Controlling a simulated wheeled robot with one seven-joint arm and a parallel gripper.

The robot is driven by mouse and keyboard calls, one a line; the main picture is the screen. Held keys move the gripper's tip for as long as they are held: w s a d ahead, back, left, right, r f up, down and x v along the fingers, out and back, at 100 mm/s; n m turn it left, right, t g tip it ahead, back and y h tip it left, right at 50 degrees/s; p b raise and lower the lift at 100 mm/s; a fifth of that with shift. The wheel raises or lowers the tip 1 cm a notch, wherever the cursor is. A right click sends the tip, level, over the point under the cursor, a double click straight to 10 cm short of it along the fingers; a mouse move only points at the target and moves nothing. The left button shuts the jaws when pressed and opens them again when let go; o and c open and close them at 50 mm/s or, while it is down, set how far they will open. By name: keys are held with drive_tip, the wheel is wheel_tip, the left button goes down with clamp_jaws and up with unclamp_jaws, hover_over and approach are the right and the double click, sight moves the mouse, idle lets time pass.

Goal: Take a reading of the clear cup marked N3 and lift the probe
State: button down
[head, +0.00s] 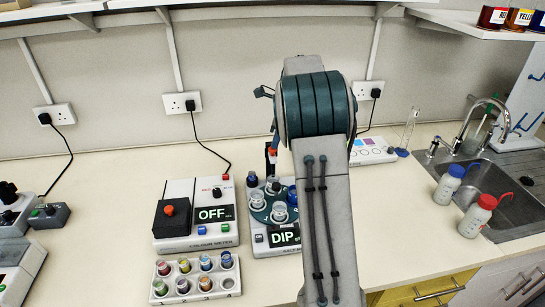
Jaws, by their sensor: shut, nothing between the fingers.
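A dip meter (263,243) with a display reading DIP (285,237) stands on the bench, partly hidden behind my arm. On it is a round teal turntable holding several cups. One clear cup (252,196) is at its left and another clear cup (279,211) is at its front. Dark and blue items are also on it. The N3 mark cannot be read here. A dark upright part with an orange-red piece (272,156) rises behind the turntable; I cannot tell whether it is the probe. My arm hides the meter's right side, and my gripper does not show.
Left of it stands a colour meter (195,242) reading OFF. In front is a white rack (196,284) of coloured pots. Two red-capped and blue-capped bottles (463,222) stand by the sink (500,190). The bench right of my arm is mostly clear.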

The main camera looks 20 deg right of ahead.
sight(275, 156)
drive_tip(key=shift+a+f, duration=0.1)
drive_tip(key=shift+f, duration=0.15)
wheel_tip(275, 156, down, 5)
drive_tip(key=shift+b, duration=1.25)
drive_tip(key=shift+r, duration=0.2)
drive_tip(key=d, duration=0.1)
drive_tip(key=s+d+r+p, duration=0.1)
drive_tip(key=shift+s+d, duration=0.3)
